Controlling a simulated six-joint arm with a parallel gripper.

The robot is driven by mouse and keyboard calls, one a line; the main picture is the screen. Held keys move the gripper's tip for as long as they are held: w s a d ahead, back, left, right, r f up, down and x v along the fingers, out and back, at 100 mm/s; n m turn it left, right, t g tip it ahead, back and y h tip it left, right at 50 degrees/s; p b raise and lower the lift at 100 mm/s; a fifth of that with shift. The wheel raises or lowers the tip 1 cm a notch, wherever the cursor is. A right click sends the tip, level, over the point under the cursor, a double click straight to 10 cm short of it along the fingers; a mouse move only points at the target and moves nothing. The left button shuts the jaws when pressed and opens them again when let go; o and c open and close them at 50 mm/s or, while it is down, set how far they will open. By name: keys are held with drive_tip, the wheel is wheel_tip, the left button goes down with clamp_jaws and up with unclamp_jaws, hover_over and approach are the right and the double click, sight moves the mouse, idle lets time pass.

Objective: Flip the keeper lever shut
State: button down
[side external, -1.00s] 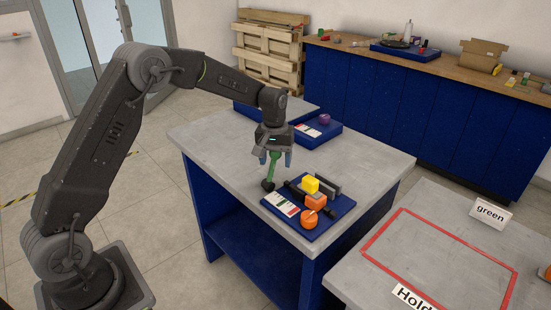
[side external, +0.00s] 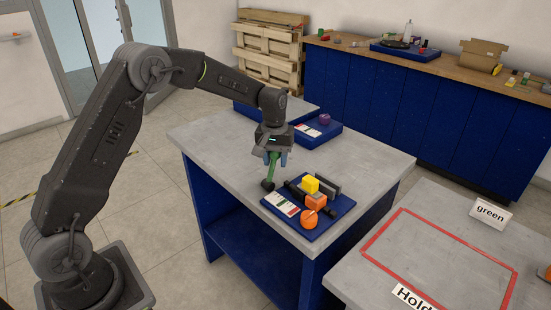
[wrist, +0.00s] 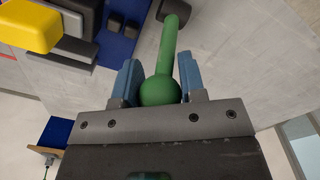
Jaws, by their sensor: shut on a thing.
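The green lever (side external: 273,173) stands nearly upright from a dark round pivot (side external: 267,185) at the left edge of the blue fixture plate (side external: 311,234). My gripper (side external: 276,160) is above the pivot, shut on the upper part of the lever. In the wrist view the lever's round green knob (wrist: 160,91) sits between my two blue fingers, and its shaft runs up to the dark pivot. A yellow block (side external: 310,184), an orange block (side external: 316,202) and an orange knob (side external: 309,219) are on the plate, right of the lever.
The plate lies on a grey-topped blue table (side external: 375,165). Another blue plate (side external: 322,136) with a purple piece (side external: 324,119) is behind my gripper. A second table with a red outlined area (side external: 440,262) is at the lower right. The tabletop left of the lever is bare.

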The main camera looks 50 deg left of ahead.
drive_tip(key=shift+w+f, duration=0.25)
drive_tip(key=shift+w, duration=0.25)
drive_tip(key=shift+w+f, duration=0.25)
drive_tip(key=shift+w, duration=0.25)
drive_tip(key=c, duration=0.7)
unclamp_jaws()
wheel_tip(320, 180, up, 14)
drive_tip(key=shift+s+a+f, duration=0.1)
drive_tip(key=shift+s, duration=0.05)
